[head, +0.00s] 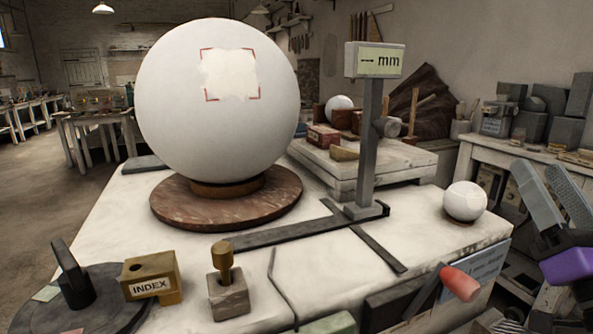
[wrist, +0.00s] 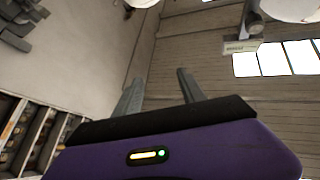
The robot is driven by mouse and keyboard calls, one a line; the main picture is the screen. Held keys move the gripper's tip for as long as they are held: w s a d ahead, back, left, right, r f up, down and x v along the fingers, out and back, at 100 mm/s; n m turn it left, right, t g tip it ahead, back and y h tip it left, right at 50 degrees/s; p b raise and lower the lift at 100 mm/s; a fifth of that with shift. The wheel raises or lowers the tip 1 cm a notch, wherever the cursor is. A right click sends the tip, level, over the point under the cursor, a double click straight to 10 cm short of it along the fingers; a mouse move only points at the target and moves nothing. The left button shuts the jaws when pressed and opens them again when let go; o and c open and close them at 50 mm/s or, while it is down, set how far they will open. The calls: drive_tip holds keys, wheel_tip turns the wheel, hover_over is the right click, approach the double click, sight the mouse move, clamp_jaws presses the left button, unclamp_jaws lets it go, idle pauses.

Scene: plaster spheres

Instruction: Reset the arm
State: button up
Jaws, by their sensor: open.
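My gripper (head: 539,171) is at the right edge of the head view, raised beside the bench, with its two grey fingers pointing up and to the left. In the wrist view its fingers (wrist: 159,78) stand apart with nothing between them, above the purple housing. It is open and empty, and touches nothing that I can see. A small white sphere (head: 465,201) rests on the bench corner to the left of it. A large white plaster sphere (head: 180,110), with a rough bright patch inside red corner marks, sits on a round brown turntable (head: 225,213).
The pale bench top (head: 330,258) carries a gauge post (head: 371,150) with an "mm" display, an INDEX block (head: 151,279) and a small block with a brass knob (head: 226,282). A red-tipped handle (head: 460,283) sticks out at the bench's front. A side table (head: 480,138) holds grey blocks behind.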

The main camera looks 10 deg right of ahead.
drive_tip(key=s+a+f+m+g+h+p, duration=0.1)
drive_tip(key=s+a+f+g, duration=0.2)
drive_tip(key=f, duration=0.7)
drive_tip(key=s+a+f+g+h, duration=0.1)
drive_tip(key=s+a+f+h, duration=0.15)
drive_tip(key=s+f, duration=0.5)
drive_tip(key=s+a+f+n+g+y+p, duration=0.1)
drive_tip(key=s+a+f+n+g+y, duration=0.1)
drive_tip(key=s+a+f, duration=0.3)
drive_tip(key=s+a+f+n+g+y+p, duration=0.1)
drive_tip(key=s+a+f+n+g+y, duration=0.1)
drive_tip(key=s+a+f, duration=0.4)
drive_tip(key=s+f+g+y, duration=0.1)
drive_tip(key=s+f+y, duration=0.1)
drive_tip(key=s+f, duration=0.3)
drive_tip(key=shift+s+a+f+n+g, duration=0.3)
drive_tip(key=shift+s, duration=1.65)
drive_tip(key=shift+y, duration=0.25)
